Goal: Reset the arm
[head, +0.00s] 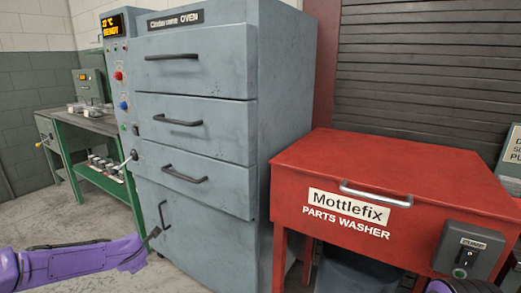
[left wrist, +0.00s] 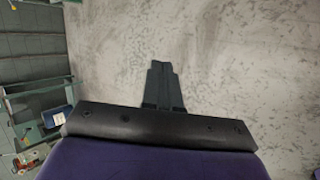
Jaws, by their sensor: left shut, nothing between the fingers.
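My left arm (head: 75,262) is purple and comes in from the lower left in the head view. Its dark gripper (head: 154,234) is at the arm's end, in front of the lower oven door in the picture. In the left wrist view the gripper's fingers (left wrist: 160,70) are together with nothing between them, over bare grey floor. Only a small purple piece of my right arm (head: 468,287) shows at the bottom right edge of the head view. The right gripper is out of sight.
A grey-blue oven (head: 200,75) with several handled fronts stands in the middle. A red parts washer (head: 400,165) with a switch box (head: 468,250) stands to the right. A green workbench (head: 100,125) holding parts is at the left. Concrete floor (head: 40,225) is clear between.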

